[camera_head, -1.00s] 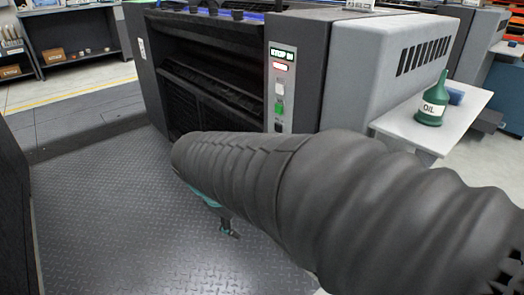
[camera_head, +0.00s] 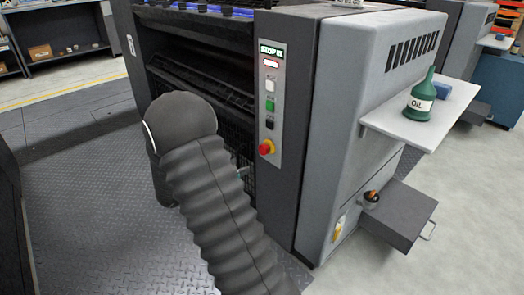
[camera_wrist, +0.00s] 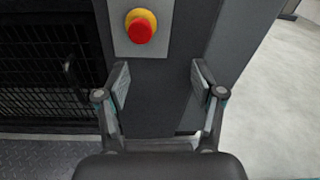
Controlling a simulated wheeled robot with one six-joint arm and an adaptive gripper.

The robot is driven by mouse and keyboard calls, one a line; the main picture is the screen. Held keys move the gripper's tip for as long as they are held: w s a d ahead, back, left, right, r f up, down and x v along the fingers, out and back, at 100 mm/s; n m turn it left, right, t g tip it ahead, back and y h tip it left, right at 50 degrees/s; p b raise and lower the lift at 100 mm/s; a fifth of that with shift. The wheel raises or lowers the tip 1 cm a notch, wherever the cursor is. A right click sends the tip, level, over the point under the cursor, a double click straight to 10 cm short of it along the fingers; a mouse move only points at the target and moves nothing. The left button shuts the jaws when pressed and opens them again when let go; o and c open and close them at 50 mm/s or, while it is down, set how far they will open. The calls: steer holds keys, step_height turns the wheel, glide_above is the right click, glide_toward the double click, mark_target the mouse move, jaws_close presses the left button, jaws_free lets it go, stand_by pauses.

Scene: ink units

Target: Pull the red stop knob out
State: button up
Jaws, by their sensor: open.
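The red stop knob (camera_head: 265,148) sits on a yellow base low on the light control panel (camera_head: 269,100) of the dark press unit. Above it are black, green and white buttons, a red lamp and a small display reading "STOP IN". In the wrist view the red knob (camera_wrist: 141,31) is at the top, ahead of and above the gap between the fingers. My gripper (camera_wrist: 160,82) is open and empty, its two pads apart and clear of the knob. In the head view my sleeved arm hides most of the gripper.
The checker-plate floor (camera_head: 90,200) at left is free.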

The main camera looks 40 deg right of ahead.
mark_target(262, 152)
steer(key=shift+n+t+h, duration=0.4)
steer(key=shift+n+t, duration=0.2)
steer(key=shift+n, duration=0.3)
steer(key=w+d, duration=0.1)
steer(key=d, duration=0.3)
steer(key=w+d+f, duration=0.1)
steer(key=d, duration=0.4)
steer(key=w+d+f+p, duration=0.1)
steer(key=d, duration=0.4)
steer(key=shift+w, duration=0.2)
